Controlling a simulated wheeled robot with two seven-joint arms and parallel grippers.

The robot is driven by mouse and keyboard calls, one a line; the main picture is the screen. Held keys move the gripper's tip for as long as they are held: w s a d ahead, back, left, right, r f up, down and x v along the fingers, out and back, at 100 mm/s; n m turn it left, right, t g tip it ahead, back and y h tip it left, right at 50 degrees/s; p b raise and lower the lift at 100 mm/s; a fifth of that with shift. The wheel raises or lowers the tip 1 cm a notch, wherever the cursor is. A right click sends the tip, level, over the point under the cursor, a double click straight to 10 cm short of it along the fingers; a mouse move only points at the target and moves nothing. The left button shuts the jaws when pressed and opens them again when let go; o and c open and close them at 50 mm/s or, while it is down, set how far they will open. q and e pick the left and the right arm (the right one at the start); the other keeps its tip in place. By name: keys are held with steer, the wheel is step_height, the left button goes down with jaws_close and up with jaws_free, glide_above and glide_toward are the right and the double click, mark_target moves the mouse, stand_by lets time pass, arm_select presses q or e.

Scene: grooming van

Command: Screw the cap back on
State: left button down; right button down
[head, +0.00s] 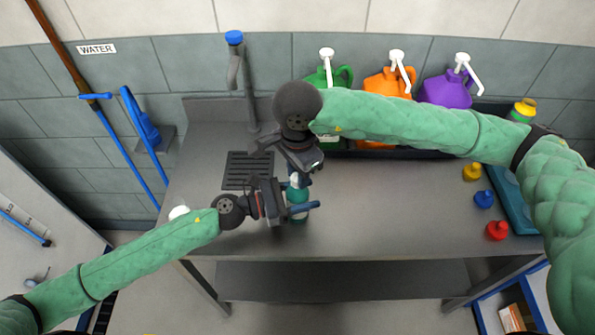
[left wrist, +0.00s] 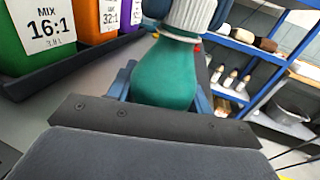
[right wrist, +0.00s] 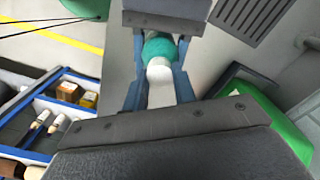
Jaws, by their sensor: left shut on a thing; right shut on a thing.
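A teal bottle (head: 298,196) stands upright over the front part of the grey counter. My left gripper (head: 299,208) is shut on its body, and the bottle also shows between the blue fingers in the left wrist view (left wrist: 165,75). A white ribbed cap (left wrist: 188,18) sits at the bottle's neck. My right gripper (head: 299,180) is above the left one and shut on the cap, which shows between its fingers in the right wrist view (right wrist: 160,72). I cannot tell how tight the cap is.
Green (head: 326,75), orange (head: 388,83) and purple (head: 446,88) pump jugs stand in a dark tray at the back. Yellow, blue and red small items (head: 497,231) lie at the right beside a teal tray (head: 510,200). A tap (head: 236,65) and drain grate (head: 248,168) are at the left.

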steer(key=m, duration=1.3)
steer(key=shift+m, duration=0.4)
steer(key=c, duration=1.1)
jaws_free()
steer(key=shift+r, duration=2.2)
steer(key=shift+c, duration=0.5)
